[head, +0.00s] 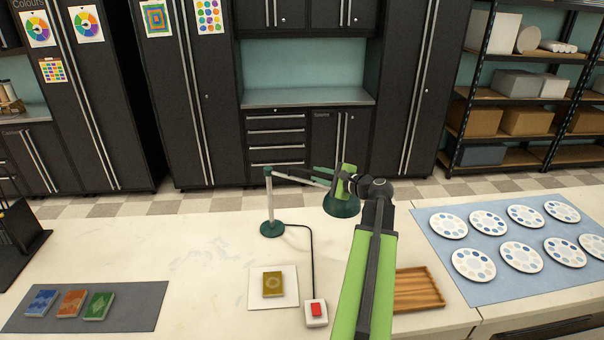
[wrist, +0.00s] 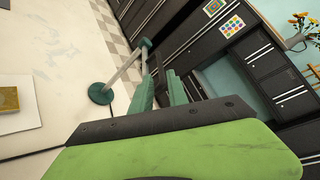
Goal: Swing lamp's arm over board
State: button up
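The lamp stands on the bench with a round green base (head: 271,229) and pale post. Its arm (head: 286,175) reaches right from the post top to a green shade (head: 343,205), partly hidden by my gripper. My gripper (head: 316,174) is at the lamp's arm, near the shade. In the wrist view its green fingers (wrist: 160,86) stand apart, with a dark part of the lamp's arm seemingly between them; contact is unclear. The lamp base (wrist: 101,93) shows left of them. The white board (head: 259,302) lies in front of the lamp, bearing a yellow-brown soap block (head: 273,284).
A red switch (head: 316,310) on a cord sits right of the board. A wooden ridged tray (head: 418,289) lies beyond my arm. A grey mat (head: 140,312) with blue, orange and green blocks is left. A blue mat (head: 494,301) with several palettes is right.

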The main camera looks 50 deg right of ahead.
aim_at(302, 170)
jog(key=b+x, duration=0.1)
jog(key=x, duration=0.7)
jog(key=shift+w+f, duration=0.1)
jog(key=shift+w, duration=0.3)
grip_shut()
dwell(0.7)
